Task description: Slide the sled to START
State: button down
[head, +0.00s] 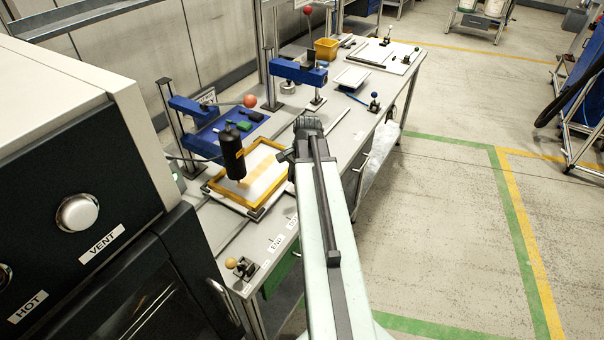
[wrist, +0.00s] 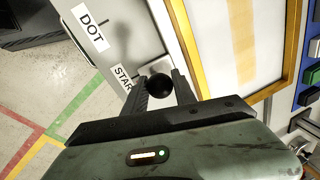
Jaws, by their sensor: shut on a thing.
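My gripper (wrist: 159,78) is shut on a black ball knob (wrist: 160,87), with one dark finger on each side of it. The knob appears to be the sled's handle; its link to the sled is hidden. The START label (wrist: 122,78) lies just left of the fingers, partly covered by them. The DOT label (wrist: 90,30) is farther up the same bench edge. A yellow frame (wrist: 186,32) around a pale panel lies right of the knob. In the head view the yellow frame (head: 214,187) lies left of my arm, which hides most of the gripper and the knob.
The END label (head: 276,242) is on the near bench edge. A blue press (head: 198,142) with a red ball stands behind. A dark oven (head: 100,225) is near left.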

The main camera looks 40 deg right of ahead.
jog(key=shift+s+a, duration=0.15)
jog(key=shift+a, duration=0.1)
jog(key=c, duration=1)
grip_release()
jog(key=shift+c, duration=0.2)
jog(key=r+p, duration=0.2)
jog(key=s+r+p, duration=0.1)
jog(key=r+p, duration=0.5)
jog(key=shift+s, duration=0.2)
jog(key=shift+f, duration=0.1)
jog(key=shift+d+f, duration=0.1)
